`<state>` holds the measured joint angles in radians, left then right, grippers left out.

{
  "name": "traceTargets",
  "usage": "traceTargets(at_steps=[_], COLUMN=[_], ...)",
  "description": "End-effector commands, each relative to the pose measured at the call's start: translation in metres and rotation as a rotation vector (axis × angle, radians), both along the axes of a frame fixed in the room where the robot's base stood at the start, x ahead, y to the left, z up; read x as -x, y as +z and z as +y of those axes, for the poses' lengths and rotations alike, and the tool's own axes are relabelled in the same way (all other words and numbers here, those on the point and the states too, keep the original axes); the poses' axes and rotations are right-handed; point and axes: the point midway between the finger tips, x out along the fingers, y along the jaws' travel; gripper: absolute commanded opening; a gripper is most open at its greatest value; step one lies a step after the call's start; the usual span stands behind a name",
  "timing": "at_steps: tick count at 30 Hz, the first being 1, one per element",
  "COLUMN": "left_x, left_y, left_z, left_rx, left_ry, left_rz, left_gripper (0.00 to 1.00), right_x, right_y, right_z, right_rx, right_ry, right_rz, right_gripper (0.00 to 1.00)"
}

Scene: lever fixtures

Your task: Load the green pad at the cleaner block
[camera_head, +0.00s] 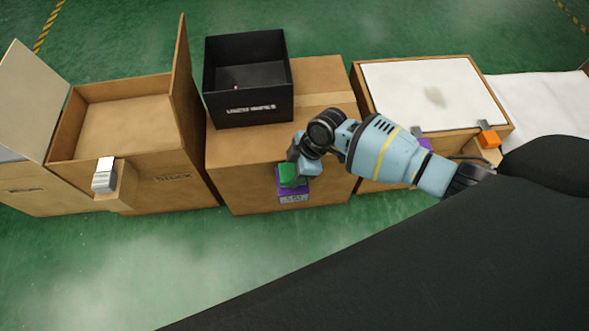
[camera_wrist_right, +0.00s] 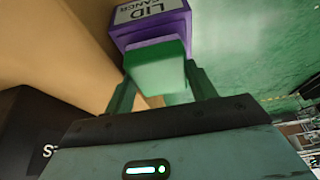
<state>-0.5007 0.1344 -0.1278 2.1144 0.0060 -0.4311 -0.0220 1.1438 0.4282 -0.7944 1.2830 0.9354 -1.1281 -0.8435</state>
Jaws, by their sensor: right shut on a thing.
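The green pad (camera_head: 287,174) is between the fingers of my right gripper (camera_head: 297,172), at the front of the middle cardboard box. In the right wrist view the pad (camera_wrist_right: 156,78) sits between the two fingers of the shut gripper (camera_wrist_right: 160,82). The purple cleaner block (camera_head: 293,189) is on the box's front face, right by the pad. Its white label, reading LID and a partly legible second word, shows in the wrist view (camera_wrist_right: 146,10). The pad overlaps the block's near side in that view; I cannot tell whether they touch. My left gripper is out of view.
A black open bin (camera_head: 248,108) stands on the middle box (camera_head: 238,179). An open box (camera_head: 160,184) with a silver lever (camera_head: 104,175) is at left. A white-topped box (camera_head: 428,92) with an orange block (camera_head: 488,138) is at right. Green floor lies in front.

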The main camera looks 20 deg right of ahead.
Motion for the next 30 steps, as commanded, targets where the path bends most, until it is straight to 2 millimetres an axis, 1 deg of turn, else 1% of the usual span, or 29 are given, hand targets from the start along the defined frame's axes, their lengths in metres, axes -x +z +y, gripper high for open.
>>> traceTargets(at_steps=[1,21,24,30], left_x=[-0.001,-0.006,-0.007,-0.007], left_y=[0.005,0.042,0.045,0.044], left_z=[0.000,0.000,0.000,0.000], left_rx=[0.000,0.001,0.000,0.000], left_ry=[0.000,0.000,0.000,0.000], left_rz=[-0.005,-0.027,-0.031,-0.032], left_gripper=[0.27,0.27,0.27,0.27], right_x=[-0.001,-0.001,0.000,0.000], right_y=[0.007,0.052,0.055,0.054], right_z=[0.000,0.000,0.000,0.000], right_rx=[0.000,-0.001,-0.002,-0.001], right_ry=[0.000,-0.001,0.000,0.000], right_rz=[-0.002,-0.002,-0.001,0.000], right_gripper=[0.38,0.38,0.38,0.38])
